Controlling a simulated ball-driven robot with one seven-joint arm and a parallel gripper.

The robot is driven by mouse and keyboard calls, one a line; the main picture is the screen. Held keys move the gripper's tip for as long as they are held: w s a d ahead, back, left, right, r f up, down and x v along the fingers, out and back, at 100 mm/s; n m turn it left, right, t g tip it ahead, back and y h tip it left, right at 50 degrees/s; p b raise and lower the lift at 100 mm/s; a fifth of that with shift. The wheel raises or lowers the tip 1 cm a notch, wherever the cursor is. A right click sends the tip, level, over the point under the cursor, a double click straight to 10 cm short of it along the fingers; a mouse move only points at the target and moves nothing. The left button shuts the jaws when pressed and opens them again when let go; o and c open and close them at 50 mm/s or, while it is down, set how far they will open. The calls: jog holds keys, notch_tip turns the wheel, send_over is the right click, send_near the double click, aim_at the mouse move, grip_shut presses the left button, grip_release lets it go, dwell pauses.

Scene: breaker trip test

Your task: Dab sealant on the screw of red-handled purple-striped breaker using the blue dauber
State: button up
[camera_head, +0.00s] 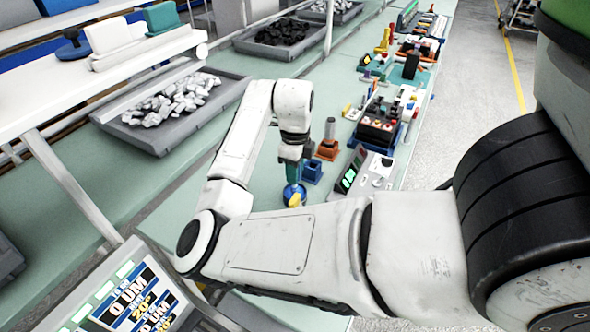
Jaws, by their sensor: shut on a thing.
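My gripper (293,178) points down over the near part of the green bench. It is shut on a slim blue-green thing, which appears to be the blue dauber; its tip is hard to make out. A round blue thing with a yellow part (295,200) shows right below the fingers; whether they touch it is unclear. Breakers in a dark block (379,128) with red parts stand farther right on the bench. They are too small to tell the purple stripe, the red handle or the screw.
A blue holder (312,173) and an orange-brown holder (327,151) with a grey upright thing stand just right of my gripper. A grey tray of metal parts (225,89) lies left. Bare bench shows between.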

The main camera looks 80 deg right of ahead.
jog(key=shift+r+p, duration=2.05)
jog(key=shift+r, duration=0.9)
